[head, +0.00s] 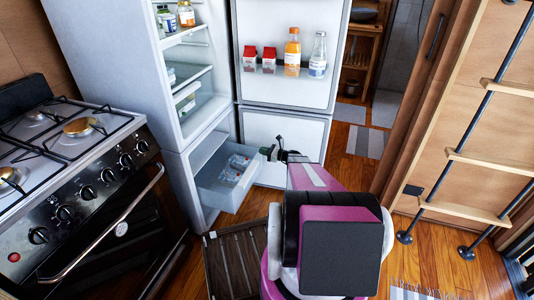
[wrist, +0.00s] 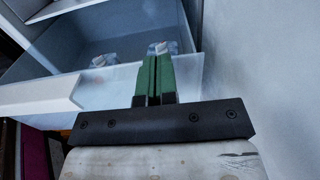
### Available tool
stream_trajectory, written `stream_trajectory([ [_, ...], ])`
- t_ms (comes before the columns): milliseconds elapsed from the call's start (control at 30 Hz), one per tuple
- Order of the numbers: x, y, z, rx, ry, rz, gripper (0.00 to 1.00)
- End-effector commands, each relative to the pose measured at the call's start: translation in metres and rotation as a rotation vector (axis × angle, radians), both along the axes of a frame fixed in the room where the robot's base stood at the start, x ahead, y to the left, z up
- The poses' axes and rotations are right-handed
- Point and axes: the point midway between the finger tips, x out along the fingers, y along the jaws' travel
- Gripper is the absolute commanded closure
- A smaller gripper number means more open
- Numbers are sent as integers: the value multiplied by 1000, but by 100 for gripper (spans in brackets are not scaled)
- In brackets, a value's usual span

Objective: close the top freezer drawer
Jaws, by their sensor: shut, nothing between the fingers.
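The top freezer drawer (head: 218,195) is pulled out of the freezer compartment at the bottom of the fridge in the head view. It is translucent and holds some clear packages (head: 236,168). In the wrist view the drawer's front (wrist: 100,95) crosses the picture, with a white handle part at the left. My gripper (head: 268,153) is at the drawer's right front side in the head view. In the wrist view my gripper (wrist: 157,65) has its green fingers together and empty, over or against the drawer front. I cannot tell whether they touch it.
The fridge door (head: 288,95) and freezer door (head: 282,128) stand open to the right. A stove (head: 85,190) stands at the left. A dark slatted crate (head: 235,262) is on the floor before the drawer. A ladder (head: 480,155) stands at the right.

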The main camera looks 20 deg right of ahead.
Motion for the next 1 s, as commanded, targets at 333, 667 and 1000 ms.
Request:
stream_trajectory([
  [333,54,68,-1,1,-1,3,100],
  [667,97,123,-1,1,-1,2,100],
  [1000,116,148,0,1,-1,0,100],
])
